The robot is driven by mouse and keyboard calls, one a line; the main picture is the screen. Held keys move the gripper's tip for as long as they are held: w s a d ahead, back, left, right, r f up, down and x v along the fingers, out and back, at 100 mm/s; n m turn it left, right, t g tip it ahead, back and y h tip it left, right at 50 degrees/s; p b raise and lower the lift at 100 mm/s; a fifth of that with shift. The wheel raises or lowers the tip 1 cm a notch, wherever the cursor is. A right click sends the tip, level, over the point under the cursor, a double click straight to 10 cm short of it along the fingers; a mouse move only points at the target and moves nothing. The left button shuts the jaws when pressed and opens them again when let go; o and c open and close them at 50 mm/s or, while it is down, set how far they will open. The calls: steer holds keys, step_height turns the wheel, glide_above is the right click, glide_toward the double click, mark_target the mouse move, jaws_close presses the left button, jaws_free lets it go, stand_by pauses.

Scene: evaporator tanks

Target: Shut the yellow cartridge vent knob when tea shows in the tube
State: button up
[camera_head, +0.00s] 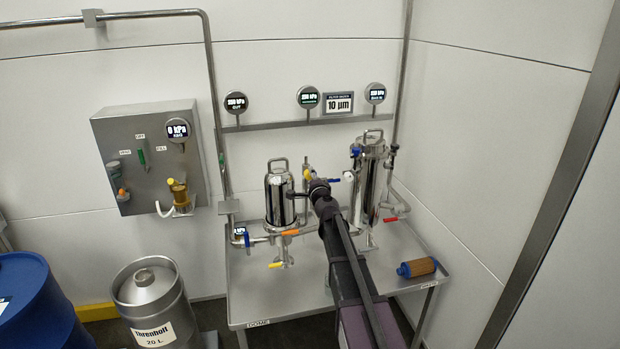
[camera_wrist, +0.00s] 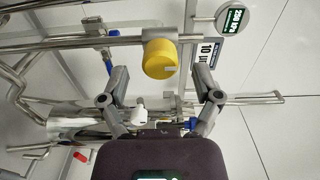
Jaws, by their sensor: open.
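The yellow knob (camera_wrist: 158,60) shows large in the wrist view, on a grey pipe, with a pale mark on its lower right side. A small yellow part (camera_head: 308,174) shows beside my gripper in the head view, between two steel housings. My gripper (camera_wrist: 161,73) is open, with one finger on each side of the knob's lower part in the picture. I cannot tell how deep the knob lies between the fingers, and no contact is visible. In the head view my gripper (camera_head: 319,186) is partly hidden by my arm. I cannot make out tea in any tube.
The shorter housing (camera_head: 279,198) and taller housing (camera_head: 366,190) stand on a steel table (camera_head: 270,305) with pipes and coloured handles. A blue-ended filter (camera_head: 417,267) lies at right. A wall panel (camera_head: 130,140), a keg (camera_head: 148,290) and a blue drum (camera_head: 35,310) are left.

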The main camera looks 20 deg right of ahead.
steer(key=s, duration=1)
steer(key=shift+s, duration=0.15)
steer(key=shift+a, duration=0.1)
steer(key=s+a+f+n+g+y, duration=0.7)
steer(key=s+a+f+n+g, duration=0.25)
steer(key=s+a+n, duration=0.35)
steer(key=s+f+n+g+h, duration=0.3)
steer(key=s+f+n+g, duration=0.15)
steer(key=s+f, duration=0.3)
steer(key=s+d+g+h+p, duration=0.1)
steer(key=s+d+g+h, duration=0.35)
steer(key=s, duration=0.45)
step_height(320, 180, up, 13)
steer(key=p, duration=1.4)
steer(key=shift+w+r, duration=0.15)
steer(key=shift+r, duration=0.05)
steer(key=shift+t+y, duration=0.25)
